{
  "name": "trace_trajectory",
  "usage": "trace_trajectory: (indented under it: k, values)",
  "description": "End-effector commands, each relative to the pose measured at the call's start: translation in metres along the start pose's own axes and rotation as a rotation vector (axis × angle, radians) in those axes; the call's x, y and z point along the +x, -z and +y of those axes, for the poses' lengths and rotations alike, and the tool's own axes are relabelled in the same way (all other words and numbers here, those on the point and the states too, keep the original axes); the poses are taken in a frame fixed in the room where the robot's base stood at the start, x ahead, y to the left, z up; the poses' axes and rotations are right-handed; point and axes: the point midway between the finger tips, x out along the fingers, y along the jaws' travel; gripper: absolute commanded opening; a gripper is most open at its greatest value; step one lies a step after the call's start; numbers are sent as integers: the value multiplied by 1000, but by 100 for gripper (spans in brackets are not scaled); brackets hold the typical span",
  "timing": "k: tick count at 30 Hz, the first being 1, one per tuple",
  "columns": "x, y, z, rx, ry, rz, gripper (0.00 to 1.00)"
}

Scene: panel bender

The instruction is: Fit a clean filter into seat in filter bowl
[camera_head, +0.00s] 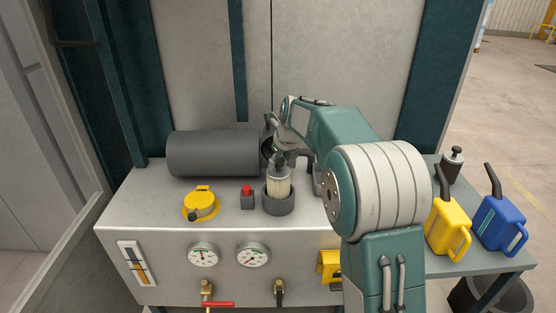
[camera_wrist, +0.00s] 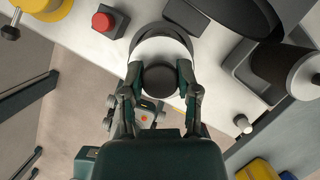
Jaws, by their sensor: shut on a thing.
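A cream pleated filter (camera_head: 278,180) with a dark top cap stands upright in the head view. Its lower end is inside or just over the dark grey round filter bowl (camera_head: 279,205) on the bench. My gripper (camera_head: 280,160) is above it, shut on its cap. In the wrist view my gripper (camera_wrist: 160,78) has a finger on each side of the round dark cap of the filter (camera_wrist: 160,80). The bowl rim (camera_wrist: 163,29) shows just beyond the cap. The seat is hidden, and I cannot tell whether the filter touches it.
A red button (camera_head: 247,191) and yellow cap (camera_head: 201,203) are left of the bowl. A large dark cylinder (camera_head: 212,153) lies behind. Yellow (camera_head: 448,229) and blue (camera_head: 499,226) cans stand right. In the wrist view, a dark-ended cylinder (camera_wrist: 283,66) lies in a tray.

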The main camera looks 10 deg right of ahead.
Motion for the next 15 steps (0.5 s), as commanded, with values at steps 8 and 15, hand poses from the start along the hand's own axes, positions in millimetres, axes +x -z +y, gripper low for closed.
trace_trajectory:
  k: [8, 15]
  values:
    - [7, 3, 0, 0, 0, -1, 0]
    - [14, 6, 0, 0, 0, -1, 0]
